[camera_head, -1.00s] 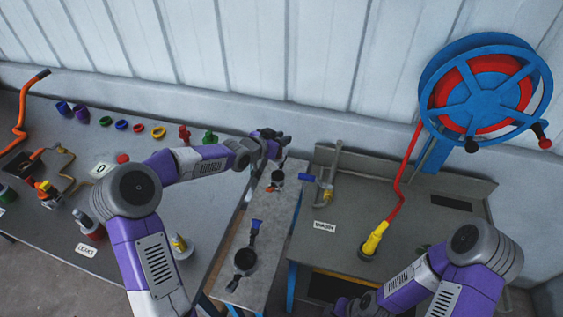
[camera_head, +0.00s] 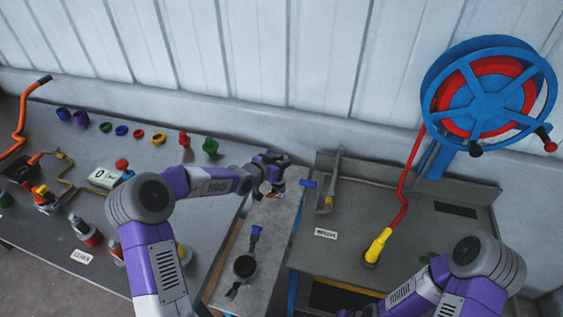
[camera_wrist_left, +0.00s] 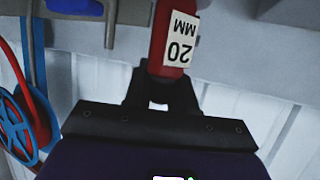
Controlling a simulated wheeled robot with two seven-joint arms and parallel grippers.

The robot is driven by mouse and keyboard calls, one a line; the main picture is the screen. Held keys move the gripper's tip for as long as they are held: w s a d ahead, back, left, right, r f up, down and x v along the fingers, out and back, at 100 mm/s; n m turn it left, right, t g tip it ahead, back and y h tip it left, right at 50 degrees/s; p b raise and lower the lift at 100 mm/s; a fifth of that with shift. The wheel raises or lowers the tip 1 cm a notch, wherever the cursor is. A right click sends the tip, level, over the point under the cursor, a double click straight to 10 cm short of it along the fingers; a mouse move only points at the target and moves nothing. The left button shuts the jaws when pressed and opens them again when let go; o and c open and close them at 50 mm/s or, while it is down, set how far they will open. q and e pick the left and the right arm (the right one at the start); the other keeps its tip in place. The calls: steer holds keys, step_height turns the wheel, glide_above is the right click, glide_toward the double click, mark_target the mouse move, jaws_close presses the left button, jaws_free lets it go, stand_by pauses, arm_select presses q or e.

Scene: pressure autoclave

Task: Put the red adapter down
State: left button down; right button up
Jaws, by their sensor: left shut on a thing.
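My left gripper (camera_head: 272,176) is above the far end of the narrow grey bench in the head view. In the left wrist view, its fingers (camera_wrist_left: 160,92) are shut on the red adapter (camera_wrist_left: 158,30), which has a white label reading "20 MM". The adapter's far end runs out of that frame. In the head view the hand mostly hides it, and I cannot tell whether it touches the bench. My right arm is at the bottom right of the head view; its fingers are not visible.
The narrow bench (camera_head: 258,211) holds a dark round clamp (camera_head: 245,266) nearer me. Coloured rings and a red fitting (camera_head: 184,140) and green fitting (camera_head: 210,147) stand on the left table. A blue hose reel (camera_head: 487,97) and yellow nozzle (camera_head: 377,246) are at right.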

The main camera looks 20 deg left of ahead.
arm_select(q)
steer(key=c, duration=0.9)
jaws_free()
steer(key=shift+c, duration=0.2)
steer(key=shift+r+p, duration=0.2)
steer(key=shift+p, duration=0.1)
steer(key=shift+s+a+r, duration=0.2)
steer(key=shift+s+r, duration=0.05)
steer(key=p+v, duration=0.2)
steer(key=v, duration=0.9)
steer(key=shift+s, duration=0.2)
